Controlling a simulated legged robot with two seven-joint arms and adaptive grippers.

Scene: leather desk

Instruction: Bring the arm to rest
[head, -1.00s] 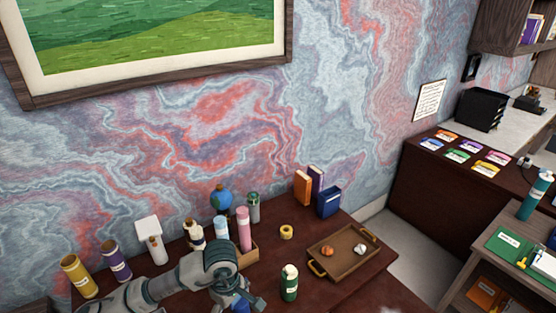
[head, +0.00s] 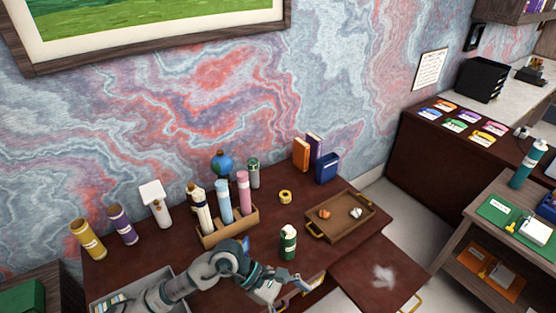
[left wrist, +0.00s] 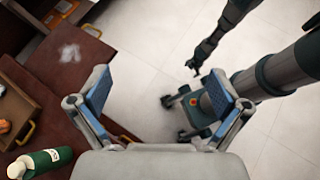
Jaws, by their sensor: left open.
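My left arm (head: 205,275) comes in low from the left over the front of the desk in the head view. Its gripper (head: 292,290) is in front of the green bottle (head: 288,243) and apart from it. In the left wrist view the left gripper (left wrist: 158,95) has its fingers spread wide with nothing between them, above the pale floor. The green bottle also shows there at lower left (left wrist: 42,160). Another arm, which looks like my right one, ends in a small dark gripper (left wrist: 195,65) in that view; its jaws are too small to read.
A wooden tray (head: 318,229) with two small items stands right of the bottle. A rack (head: 245,222) of tubes, a yellow tape roll (head: 285,196) and books (head: 327,168) stand behind. A pull-out panel with a white smudge (head: 383,275) juts out at the right.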

